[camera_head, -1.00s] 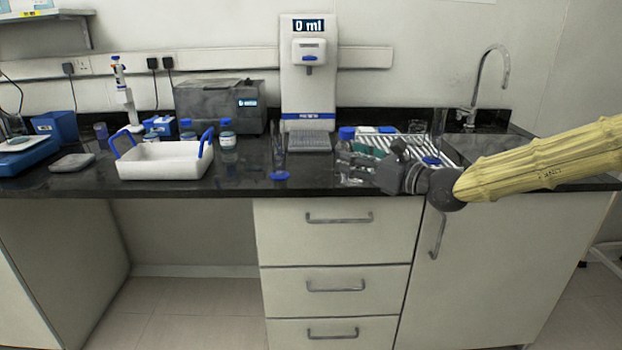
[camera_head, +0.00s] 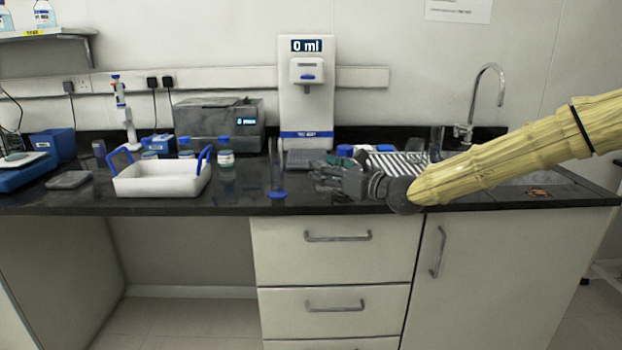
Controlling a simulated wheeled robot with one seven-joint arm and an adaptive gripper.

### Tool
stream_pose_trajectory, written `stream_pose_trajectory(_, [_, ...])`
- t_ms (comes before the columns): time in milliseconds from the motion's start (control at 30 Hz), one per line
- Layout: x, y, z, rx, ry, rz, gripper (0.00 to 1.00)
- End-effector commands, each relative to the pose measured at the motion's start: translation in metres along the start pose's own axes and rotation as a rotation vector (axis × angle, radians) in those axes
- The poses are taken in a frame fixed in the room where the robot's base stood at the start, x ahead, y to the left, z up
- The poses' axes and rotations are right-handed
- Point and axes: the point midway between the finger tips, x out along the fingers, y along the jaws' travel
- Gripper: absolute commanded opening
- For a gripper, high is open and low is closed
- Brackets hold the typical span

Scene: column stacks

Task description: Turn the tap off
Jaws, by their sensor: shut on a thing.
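The tap (camera_head: 475,100) is a chrome gooseneck at the back right of the dark counter, with its body and handle low on the post. I cannot tell the handle's position or whether water runs. My gripper (camera_head: 320,176) is low over the counter's front, well left of the tap and apart from it. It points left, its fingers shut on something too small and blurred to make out. My arm crosses in front of the sink area and hides part of it.
A striped rack (camera_head: 400,160) lies behind my gripper. A glass cylinder with a blue base (camera_head: 278,193) stands just left of my gripper. A white dispenser (camera_head: 307,90) reads 0 ml. A white tray with blue handles (camera_head: 160,183) and several blue-capped bottles (camera_head: 226,158) stand left.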

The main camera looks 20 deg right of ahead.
Motion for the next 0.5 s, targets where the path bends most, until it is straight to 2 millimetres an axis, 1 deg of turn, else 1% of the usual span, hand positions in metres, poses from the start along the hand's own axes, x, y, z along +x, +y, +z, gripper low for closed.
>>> stream_pose_trajectory(100, [0.019, -0.002, -0.003, -0.001, 0.001, 0.0, 0.24])
stream_pose_trajectory(300, [0.044, -0.004, -0.005, 0.001, 0.0, 0.0, 0.24])
stream_pose_trajectory(500, [0.053, -0.005, -0.005, 0.0, 0.0, 0.0, 0.24])
